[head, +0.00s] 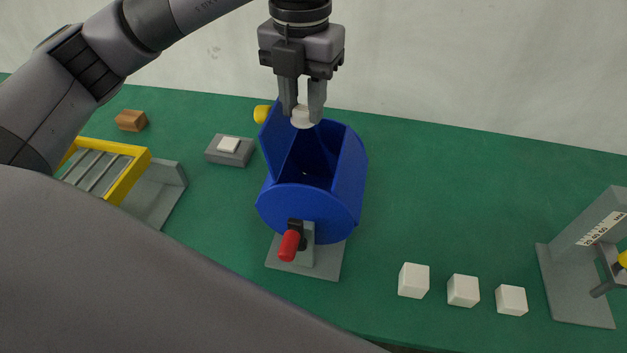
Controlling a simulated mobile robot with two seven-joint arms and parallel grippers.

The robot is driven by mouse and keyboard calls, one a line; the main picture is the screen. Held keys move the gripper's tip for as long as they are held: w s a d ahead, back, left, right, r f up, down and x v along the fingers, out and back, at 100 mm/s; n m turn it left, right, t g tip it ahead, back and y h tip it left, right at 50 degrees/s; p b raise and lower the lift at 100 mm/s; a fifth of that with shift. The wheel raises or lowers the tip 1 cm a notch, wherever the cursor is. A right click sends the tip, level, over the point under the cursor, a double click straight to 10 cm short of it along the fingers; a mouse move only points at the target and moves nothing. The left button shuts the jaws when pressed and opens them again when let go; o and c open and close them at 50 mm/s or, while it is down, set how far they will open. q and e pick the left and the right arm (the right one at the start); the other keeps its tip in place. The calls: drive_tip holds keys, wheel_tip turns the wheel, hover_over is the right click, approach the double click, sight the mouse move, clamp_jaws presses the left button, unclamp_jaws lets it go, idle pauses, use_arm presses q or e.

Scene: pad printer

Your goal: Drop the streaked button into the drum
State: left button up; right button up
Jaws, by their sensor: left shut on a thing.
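My left gripper (302,112) is shut on a pale, whitish button (304,118), held between its fingertips. Streaks on the button are too small to make out. The gripper points down over the back part of the blue drum (309,213), at its opening. The drum's lid (276,140) stands open on the left side, and the dark inside shows. A red-handled crank (290,245) is on the drum's front, above a grey base plate. My right gripper is not in view.
Three white cubes (463,291) stand at the front right. A grey gauge stand (577,285) is at the far right. Left of the drum are a grey block with a white pad (229,149), a brown block (131,120) and a yellow-framed rack (126,179). The green table right of the drum is clear.

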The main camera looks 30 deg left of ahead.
use_arm(q)
drive_tip(key=o, duration=1.1)
drive_tip(key=shift+c, duration=0.2)
drive_tip(key=shift+r, duration=3.55)
